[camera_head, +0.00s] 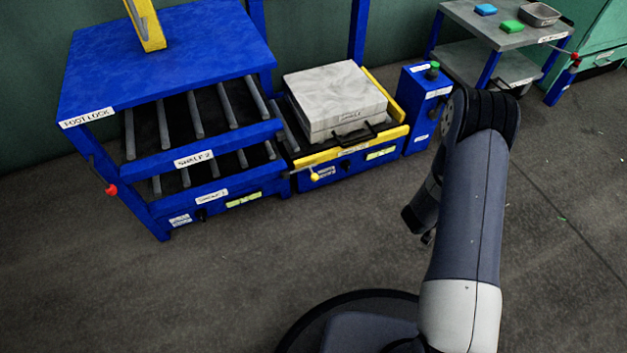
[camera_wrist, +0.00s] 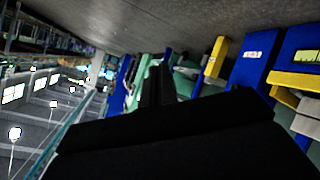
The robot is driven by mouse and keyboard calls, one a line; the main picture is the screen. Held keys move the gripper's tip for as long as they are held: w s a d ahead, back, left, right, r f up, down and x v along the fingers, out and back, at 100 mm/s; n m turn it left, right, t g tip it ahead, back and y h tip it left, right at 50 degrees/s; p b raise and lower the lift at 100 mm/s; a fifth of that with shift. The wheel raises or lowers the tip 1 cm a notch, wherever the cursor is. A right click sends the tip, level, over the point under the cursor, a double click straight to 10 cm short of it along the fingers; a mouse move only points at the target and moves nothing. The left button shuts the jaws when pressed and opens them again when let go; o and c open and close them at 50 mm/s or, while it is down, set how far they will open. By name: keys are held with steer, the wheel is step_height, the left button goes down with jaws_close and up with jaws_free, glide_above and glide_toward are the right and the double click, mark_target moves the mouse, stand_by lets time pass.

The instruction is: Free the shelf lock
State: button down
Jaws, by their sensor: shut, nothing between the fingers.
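A blue rack (camera_head: 165,50) with roller shelves stands at the left of the head view. A lever with a red knob (camera_head: 112,190) sticks out at its left front leg, below a label reading FOOT LOCK (camera_head: 87,118). Which lever is the shelf lock, I cannot read. My gripper (camera_head: 428,238) hangs down right of the press, apart from both levers and partly hidden by my arm. Its dark fingers (camera_wrist: 159,85) are together and empty in the wrist view.
A grey-white block (camera_head: 335,95) with a black handle sits on the press's yellow-edged tray. A blue control box (camera_head: 425,105) with a green button stands right of it. A grey cart (camera_head: 500,40) is at the back right. The floor in front is clear.

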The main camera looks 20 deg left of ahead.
steer(key=s+d+f+n+g+h, duration=0.1)
steer(key=s+d+f+h, duration=0.1)
steer(key=s+f+h, duration=0.1)
steer(key=s+d+f+n+g+h+p, duration=0.1)
steer(key=s+d+f+n+g+h, duration=0.1)
steer(key=s+f+h, duration=0.2)
step_height(320, 180, down, 4)
steer(key=shift+s+d+r, duration=0.1)
steer(key=shift+s+d, duration=0.3)
steer(key=shift+s, duration=0.6)
